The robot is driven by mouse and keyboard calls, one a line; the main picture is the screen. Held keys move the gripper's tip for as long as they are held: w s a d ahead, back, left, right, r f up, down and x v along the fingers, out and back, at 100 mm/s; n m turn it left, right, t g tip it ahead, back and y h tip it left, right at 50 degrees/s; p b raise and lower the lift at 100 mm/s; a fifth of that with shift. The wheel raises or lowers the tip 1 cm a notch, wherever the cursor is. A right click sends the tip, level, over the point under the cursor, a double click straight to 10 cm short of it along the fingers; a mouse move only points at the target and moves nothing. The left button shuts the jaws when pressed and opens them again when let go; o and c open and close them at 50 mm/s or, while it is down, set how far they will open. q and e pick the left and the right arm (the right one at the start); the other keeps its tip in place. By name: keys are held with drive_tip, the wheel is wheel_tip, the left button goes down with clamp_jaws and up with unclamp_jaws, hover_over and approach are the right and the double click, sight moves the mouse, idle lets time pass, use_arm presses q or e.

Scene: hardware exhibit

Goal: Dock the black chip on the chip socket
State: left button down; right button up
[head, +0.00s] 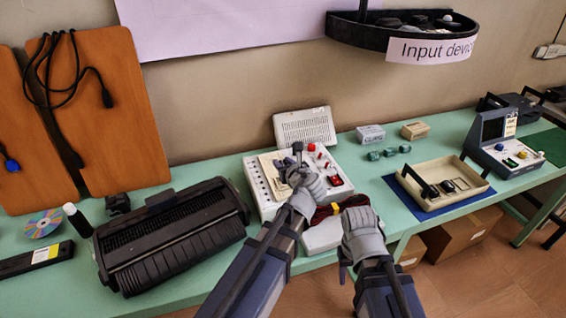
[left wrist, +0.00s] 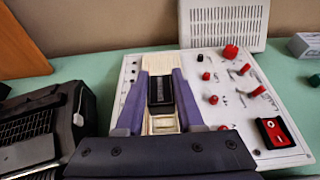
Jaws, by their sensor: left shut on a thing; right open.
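The black chip (left wrist: 160,92) is between the purple fingers of my left gripper (left wrist: 158,98) in the left wrist view. My left gripper is shut on it, over the white control panel. A cream socket-like piece (left wrist: 164,124), perhaps the chip socket, shows just below the chip in that view. I cannot tell whether chip and socket touch. In the head view my left gripper (head: 290,170) covers the chip and most of the cream board (head: 266,166). My right gripper (head: 343,272) is open and empty at the table's front edge.
The white panel (left wrist: 222,105) has red knobs and a red switch (left wrist: 277,131). A black typewriter-like machine (head: 170,235) stands left of it. A cream tray (head: 472,187) and small green parts (head: 389,152) lie to the right. A black shelf (head: 385,38) hangs above.

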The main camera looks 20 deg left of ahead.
use_arm(q)
drive_tip(key=shift+f+b, duration=1.95)
drive_tip(key=shift+f, duration=0.35)
use_arm(e)
drive_tip(key=shift+f, duration=2.25)
use_arm(q)
drive_tip(key=shift+f+b, duration=0.6)
drive_tip(key=shift+b, duration=0.05)
use_arm(e)
drive_tip(key=shift+f, duration=0.65)
use_arm(q)
drive_tip(key=c, duration=0.8)
unclamp_jaws()
drive_tip(key=shift+s+r, duration=0.1)
drive_tip(key=shift+s, duration=0.05)
use_arm(e)
drive_tip(key=shift+r, duration=0.1)
